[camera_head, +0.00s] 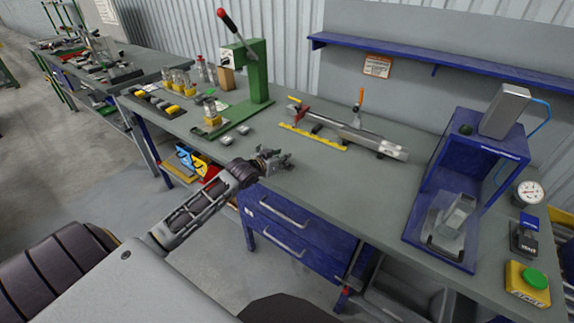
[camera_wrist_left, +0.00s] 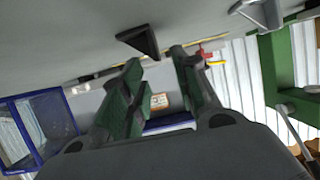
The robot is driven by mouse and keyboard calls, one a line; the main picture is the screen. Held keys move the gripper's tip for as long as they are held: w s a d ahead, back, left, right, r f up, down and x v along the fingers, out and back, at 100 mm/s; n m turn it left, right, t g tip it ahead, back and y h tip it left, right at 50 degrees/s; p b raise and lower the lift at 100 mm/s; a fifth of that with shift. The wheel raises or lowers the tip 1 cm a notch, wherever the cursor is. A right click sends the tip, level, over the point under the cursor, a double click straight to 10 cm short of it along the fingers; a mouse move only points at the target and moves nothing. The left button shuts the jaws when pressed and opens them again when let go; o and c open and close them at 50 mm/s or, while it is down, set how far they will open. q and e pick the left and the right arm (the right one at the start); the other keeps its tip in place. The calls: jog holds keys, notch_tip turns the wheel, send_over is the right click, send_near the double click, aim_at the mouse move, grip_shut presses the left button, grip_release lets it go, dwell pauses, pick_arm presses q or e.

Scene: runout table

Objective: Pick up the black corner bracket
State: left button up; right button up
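The black corner bracket (camera_wrist_left: 140,41) shows in the left wrist view as a dark triangular piece on the grey table top, just beyond the fingertips. I cannot make it out in the head view, where my left gripper may cover it. My left gripper (camera_head: 274,158) is over the front edge of the table in the head view. Its two fingers (camera_wrist_left: 158,60) stand apart in the wrist view, with nothing between them. The bracket lies past the tips and looks apart from them. My right gripper is in neither view.
Small grey metal pieces (camera_head: 227,140) lie left of my gripper, near a green lever press (camera_head: 258,75). A yellow ruler (camera_head: 312,137) and a long metal tool (camera_head: 362,138) lie behind. A blue fixture (camera_head: 477,152) stands at the right. Bare table (camera_head: 345,185) lies between.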

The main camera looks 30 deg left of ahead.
pick_arm(q)
jog(key=shift+w+f, duration=0.1)
jog(key=shift+w, duration=0.05)
jog(key=shift+x, duration=2.45)
jog(key=shift+f, duration=0.2)
grip_shut()
